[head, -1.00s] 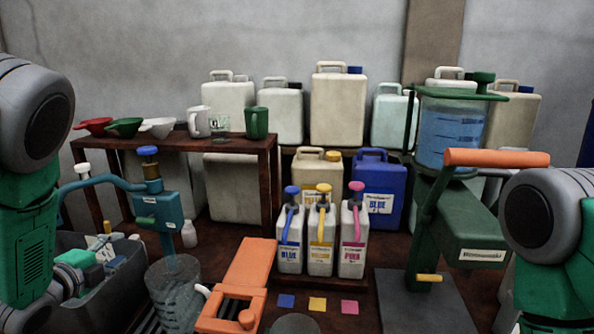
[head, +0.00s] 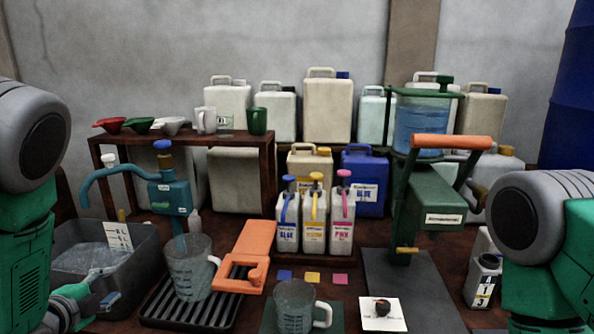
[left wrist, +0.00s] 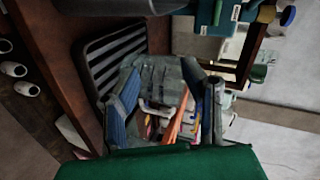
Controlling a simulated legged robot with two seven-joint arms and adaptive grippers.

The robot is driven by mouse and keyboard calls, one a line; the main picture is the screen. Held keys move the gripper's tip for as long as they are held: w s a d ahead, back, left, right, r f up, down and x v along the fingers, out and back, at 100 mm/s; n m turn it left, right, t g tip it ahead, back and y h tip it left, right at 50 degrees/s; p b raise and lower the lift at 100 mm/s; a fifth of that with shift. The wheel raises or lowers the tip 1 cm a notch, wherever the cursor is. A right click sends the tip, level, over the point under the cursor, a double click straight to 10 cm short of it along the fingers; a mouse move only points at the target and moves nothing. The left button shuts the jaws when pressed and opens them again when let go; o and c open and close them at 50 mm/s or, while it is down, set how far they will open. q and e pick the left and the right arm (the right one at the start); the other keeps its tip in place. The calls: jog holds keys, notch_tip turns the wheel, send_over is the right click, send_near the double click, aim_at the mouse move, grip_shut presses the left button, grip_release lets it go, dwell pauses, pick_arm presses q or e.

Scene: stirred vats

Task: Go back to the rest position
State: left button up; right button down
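My left gripper (head: 100,303) is low at the left edge of the head view, in front of the grey bin. In the left wrist view its two fingers (left wrist: 165,112) stand apart with no held object visible. A clear jug (head: 190,268) stands upright on a black slatted tray, to the right of the gripper and apart from it in the head view. My right arm comes in at the right edge of the head view; its gripper is out of view.
The grey bin (head: 140,240) is at the left. A second clear jug (head: 294,308) stands at the front middle, beside a white card (head: 383,315) with a dark knob-like thing. A green press (head: 430,195) and a numbered bottle (head: 483,283) are at the right. Pump bottles (head: 314,220) stand mid-table.

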pick_arm(q)
jog(key=s+d+f+n+g+y, duration=0.1)
jog(key=s+d+f+n+g, duration=0.25)
jog(key=s+f, duration=0.45)
jog(key=s+d+f+n+g, duration=0.3)
jog(key=s+f+n, duration=0.2)
jog(key=s+f, duration=0.25)
jog(key=s+d+f+n+g, duration=0.2)
jog(key=s+d+n+g, duration=0.1)
jog(key=s, duration=0.7)
jog(key=s+d+f+n+g, duration=0.3)
jog(key=s+n+g, duration=0.1)
jog(key=s, duration=0.5)
jog(key=shift+s+d+h, duration=0.3)
jog(key=shift+s, duration=0.05)
jog(key=shift+w+f, duration=0.1)
jog(key=shift+w, duration=0.05)
